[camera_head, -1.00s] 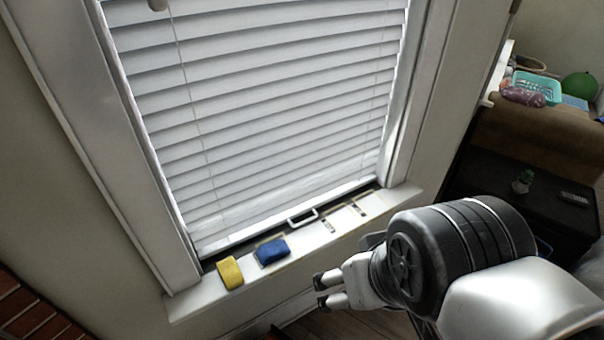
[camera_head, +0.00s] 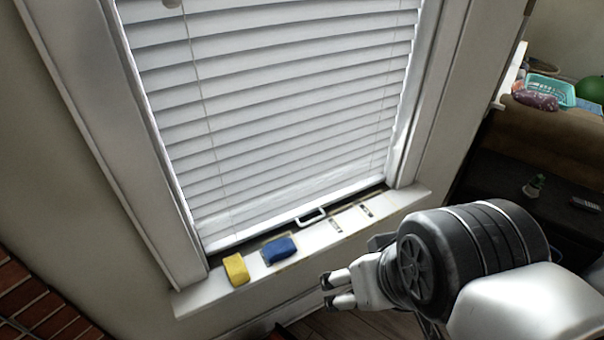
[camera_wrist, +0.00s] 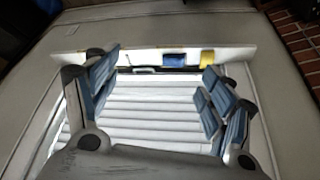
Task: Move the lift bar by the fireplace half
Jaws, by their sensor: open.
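The lift bar (camera_head: 311,216) is a small white handle at the bottom of the window, just behind the sill (camera_head: 300,243). It also shows in the wrist view (camera_wrist: 145,69), upside down and small. My gripper (camera_head: 326,291) is open and empty. In the head view it appears in front of and below the sill, apart from the bar. In the wrist view my spread fingers (camera_wrist: 158,82) frame the window blind, with the bar between them in the picture but farther off.
White blinds (camera_head: 270,110) fill the window. Brick (camera_head: 35,305) is at lower left. A dark cabinet (camera_head: 510,175) stands at right.

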